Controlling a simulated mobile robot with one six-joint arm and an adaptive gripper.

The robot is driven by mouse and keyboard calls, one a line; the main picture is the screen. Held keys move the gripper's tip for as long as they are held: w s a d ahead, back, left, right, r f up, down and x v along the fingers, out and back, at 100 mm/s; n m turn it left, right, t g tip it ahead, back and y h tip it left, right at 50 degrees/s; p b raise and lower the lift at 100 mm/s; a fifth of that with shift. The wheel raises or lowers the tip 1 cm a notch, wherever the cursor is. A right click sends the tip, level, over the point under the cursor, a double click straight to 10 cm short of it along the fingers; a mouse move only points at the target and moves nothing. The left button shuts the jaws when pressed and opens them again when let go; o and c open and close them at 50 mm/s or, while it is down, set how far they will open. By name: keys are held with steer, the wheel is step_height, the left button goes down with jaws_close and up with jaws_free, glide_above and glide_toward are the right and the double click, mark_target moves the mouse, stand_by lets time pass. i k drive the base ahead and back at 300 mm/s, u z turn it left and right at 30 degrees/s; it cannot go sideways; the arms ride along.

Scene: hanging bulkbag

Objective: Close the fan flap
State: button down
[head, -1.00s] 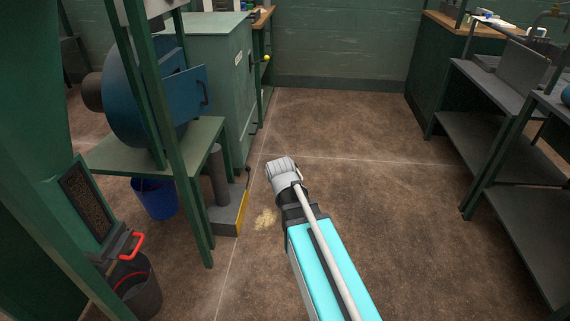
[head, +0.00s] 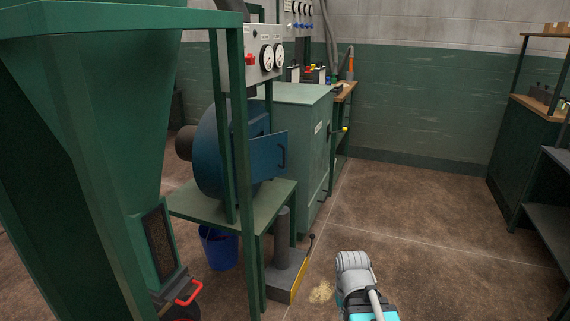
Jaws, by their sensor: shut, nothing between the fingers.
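The fan is a blue round housing (head: 212,150) on a green stand, left of centre in the head view. Its flap is a flat blue plate (head: 264,158) with a dark handle (head: 283,156). It sticks out to the right of the housing and appears open. A green post partly hides the housing. My gripper (head: 353,263), pale grey and ribbed, is at the lower middle, at the end of my cyan arm. It looks shut and empty, pointing forward over the floor, below and right of the flap and well apart from it.
A green hopper (head: 95,110) and its frame fill the left. A pedal block (head: 288,275) with a yellow edge and a blue bucket (head: 219,248) are by the stand. A green cabinet (head: 300,130) stands behind. The floor (head: 430,235) to the right is clear.

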mark_target(268, 152)
steer(key=k, duration=0.65)
steer(key=z, duration=0.5)
steer(key=i, duration=1.25)
steer(key=u, duration=0.4)
